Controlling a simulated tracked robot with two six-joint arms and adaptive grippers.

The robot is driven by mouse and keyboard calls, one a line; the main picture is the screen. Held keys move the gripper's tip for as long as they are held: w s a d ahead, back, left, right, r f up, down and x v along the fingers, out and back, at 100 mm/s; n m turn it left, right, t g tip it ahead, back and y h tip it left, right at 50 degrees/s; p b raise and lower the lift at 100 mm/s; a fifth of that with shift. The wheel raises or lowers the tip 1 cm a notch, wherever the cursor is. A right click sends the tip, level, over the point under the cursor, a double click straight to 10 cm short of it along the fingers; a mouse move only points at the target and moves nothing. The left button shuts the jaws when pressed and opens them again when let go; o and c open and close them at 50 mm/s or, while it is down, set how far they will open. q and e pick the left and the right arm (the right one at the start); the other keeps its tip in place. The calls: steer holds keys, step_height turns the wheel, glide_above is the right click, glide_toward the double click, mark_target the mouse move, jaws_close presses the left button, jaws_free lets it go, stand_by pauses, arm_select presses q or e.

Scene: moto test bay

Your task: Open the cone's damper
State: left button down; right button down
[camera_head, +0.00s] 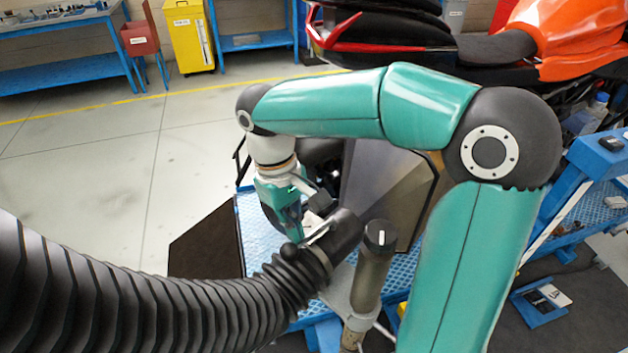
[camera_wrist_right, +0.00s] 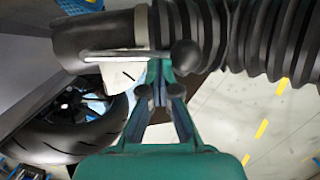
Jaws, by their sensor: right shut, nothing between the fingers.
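The black cone (camera_head: 345,232) sits at the end of the ribbed hose. It also shows at the top left of the right wrist view (camera_wrist_right: 85,40). Its damper lever is a thin metal rod (camera_wrist_right: 120,54) with a black ball knob (camera_wrist_right: 185,56), lying roughly along the hose's length. The lever (camera_head: 318,236) and knob (camera_head: 289,250) also show in the head view. My right gripper (camera_head: 296,238) is shut and empty, with its fingertips (camera_wrist_right: 160,70) close beside the lever near the knob. I cannot tell whether they touch it. My left gripper is not in view.
The thick black hose (camera_head: 130,290) crosses the lower left. A grey cylinder with a dark cap (camera_head: 375,265) stands just right of the cone. A motorcycle (camera_head: 440,40) is behind, with its wheel (camera_wrist_right: 70,130) close by in the wrist view. Open floor (camera_head: 90,150) lies left.

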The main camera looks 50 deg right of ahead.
steer(key=shift+s+a+n, duration=0.15)
steer(key=shift+s+n, duration=0.15)
steer(key=shift+n, duration=0.2)
stand_by(0.3)
